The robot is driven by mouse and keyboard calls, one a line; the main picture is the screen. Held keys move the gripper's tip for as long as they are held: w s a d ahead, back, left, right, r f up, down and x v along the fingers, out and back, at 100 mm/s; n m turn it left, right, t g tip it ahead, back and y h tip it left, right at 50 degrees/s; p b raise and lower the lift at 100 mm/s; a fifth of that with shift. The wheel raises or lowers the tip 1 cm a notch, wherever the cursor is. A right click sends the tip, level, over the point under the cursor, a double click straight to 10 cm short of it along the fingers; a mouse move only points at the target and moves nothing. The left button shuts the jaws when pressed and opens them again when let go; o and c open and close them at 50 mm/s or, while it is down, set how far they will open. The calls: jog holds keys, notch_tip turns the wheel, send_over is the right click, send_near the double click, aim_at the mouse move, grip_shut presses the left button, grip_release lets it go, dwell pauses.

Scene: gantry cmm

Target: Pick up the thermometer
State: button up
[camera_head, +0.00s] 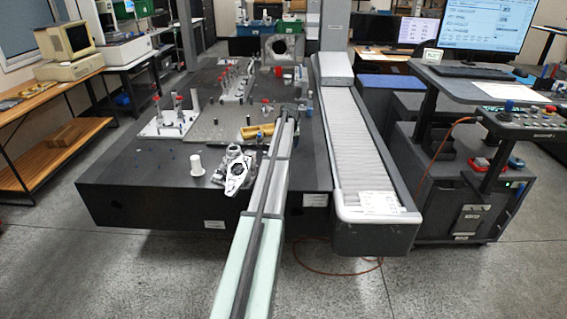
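I cannot make out a thermometer for certain; small items on the dark measuring table (130,190) are too small to tell. A pale arm that looks like mine reaches from the bottom edge up over the table's front edge. Its far end (287,118) is over the table, right of a yellow block (257,131). My gripper is too small and hidden there to show whether it is open or holds anything.
A grey-white metal casting (235,172) and a white cylinder (196,165) stand near the table's front. Red-topped fixtures stand on a white plate (160,128) at left. A long ribbed guideway cover (355,140) bounds the right. The table's front left is clear.

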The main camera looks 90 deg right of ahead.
jog(key=x, duration=0.6)
jog(key=shift+d+f, duration=0.15)
jog(key=shift+f, duration=0.2)
jog(key=shift+x, duration=2.85)
jog(key=shift+w+f, duration=0.1)
jog(key=shift+w, duration=0.05)
jog(key=shift+c, duration=0.3)
jog(key=c, duration=1.1)
